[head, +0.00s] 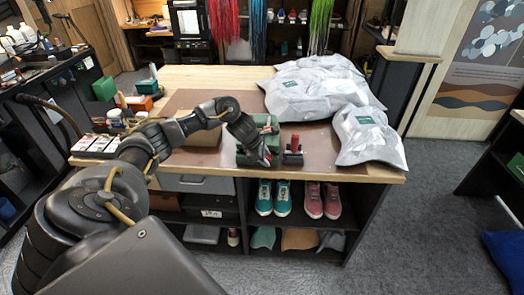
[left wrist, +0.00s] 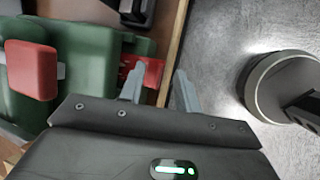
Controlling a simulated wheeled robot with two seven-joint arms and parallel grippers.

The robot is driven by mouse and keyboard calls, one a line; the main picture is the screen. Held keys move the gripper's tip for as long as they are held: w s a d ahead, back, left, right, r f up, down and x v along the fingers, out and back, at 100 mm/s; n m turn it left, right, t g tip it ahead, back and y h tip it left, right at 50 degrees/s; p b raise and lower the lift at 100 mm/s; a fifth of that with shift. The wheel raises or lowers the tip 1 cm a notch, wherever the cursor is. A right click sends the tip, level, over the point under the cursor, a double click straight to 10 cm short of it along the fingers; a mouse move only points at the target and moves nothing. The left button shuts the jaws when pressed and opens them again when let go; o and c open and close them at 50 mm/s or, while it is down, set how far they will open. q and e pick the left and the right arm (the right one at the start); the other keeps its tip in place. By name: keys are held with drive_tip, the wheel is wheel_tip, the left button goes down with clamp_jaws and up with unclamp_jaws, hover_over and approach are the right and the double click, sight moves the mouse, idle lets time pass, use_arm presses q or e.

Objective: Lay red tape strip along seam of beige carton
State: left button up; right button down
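The beige carton (head: 200,131) sits on the brown mat, partly hidden behind my left arm. A green tape dispenser (head: 268,125) with red parts stands right of it. In the left wrist view the green dispenser body (left wrist: 92,60) carries a red block (left wrist: 31,69). A red piece (left wrist: 152,72), possibly the tape end, shows at its side, by one fingertip. My left gripper (head: 264,158) is at the dispenser's front, near the table edge. In the left wrist view its fingers (left wrist: 158,82) are apart, and I see nothing clearly held between them. The carton's seam is hidden. My right gripper is out of view.
A red-handled dark tool (head: 292,150) stands just right of the dispenser. Grey bags (head: 368,135) cover the right side of the table. Small boxes and bottles (head: 97,144) crowd the left side. Shoes (head: 274,198) stand on the shelf below.

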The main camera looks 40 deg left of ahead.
use_arm(q)
drive_tip(key=shift+f, duration=0.2)
clamp_jaws()
idle(0.4)
